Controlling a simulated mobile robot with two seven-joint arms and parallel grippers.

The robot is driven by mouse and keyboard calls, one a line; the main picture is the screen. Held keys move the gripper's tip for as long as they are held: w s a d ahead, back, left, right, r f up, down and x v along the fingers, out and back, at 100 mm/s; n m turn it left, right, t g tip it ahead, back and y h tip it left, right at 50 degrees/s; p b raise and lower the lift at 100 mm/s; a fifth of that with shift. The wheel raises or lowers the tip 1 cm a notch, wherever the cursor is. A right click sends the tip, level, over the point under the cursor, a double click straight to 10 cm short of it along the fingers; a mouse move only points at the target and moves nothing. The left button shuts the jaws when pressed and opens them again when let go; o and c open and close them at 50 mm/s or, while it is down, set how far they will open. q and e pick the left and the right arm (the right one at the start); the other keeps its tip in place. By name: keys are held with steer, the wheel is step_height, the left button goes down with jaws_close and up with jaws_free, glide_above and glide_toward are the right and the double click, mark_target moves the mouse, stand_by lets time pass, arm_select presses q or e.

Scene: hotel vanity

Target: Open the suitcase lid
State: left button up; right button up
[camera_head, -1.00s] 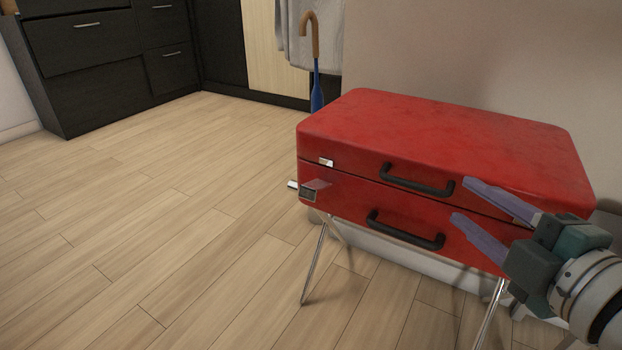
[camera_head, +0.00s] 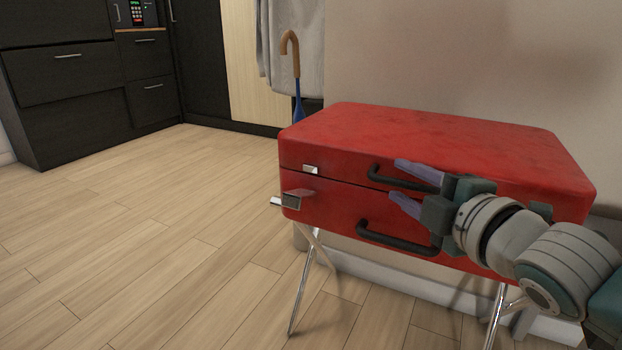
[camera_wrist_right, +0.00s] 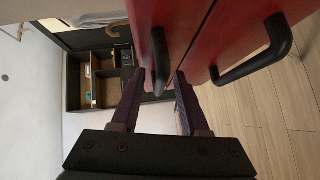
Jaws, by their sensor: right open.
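The red suitcase (camera_head: 440,140) stands with its lid shut on a folding metal stand, and it also shows in the right wrist view (camera_wrist_right: 195,30). Its front has an upper black handle (camera_head: 374,174) on the lid and a lower black handle (camera_head: 385,238) on the base. My right gripper (camera_head: 396,180) is open in front of the suitcase, its two purple fingers one above the other. In the right wrist view the lid handle (camera_wrist_right: 160,55) appears between the fingertips; contact cannot be told. The lower handle (camera_wrist_right: 262,55) lies outside them. My left gripper is not in view.
An open metal latch (camera_head: 292,200) sticks out near the front left corner, below a small plate (camera_head: 311,170) on the lid. Dark drawers (camera_head: 70,75) and an umbrella (camera_head: 291,60) stand behind. The wooden floor (camera_head: 150,240) at left is clear.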

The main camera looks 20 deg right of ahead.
jaws_close()
stand_by(0.3)
stand_by(1.1)
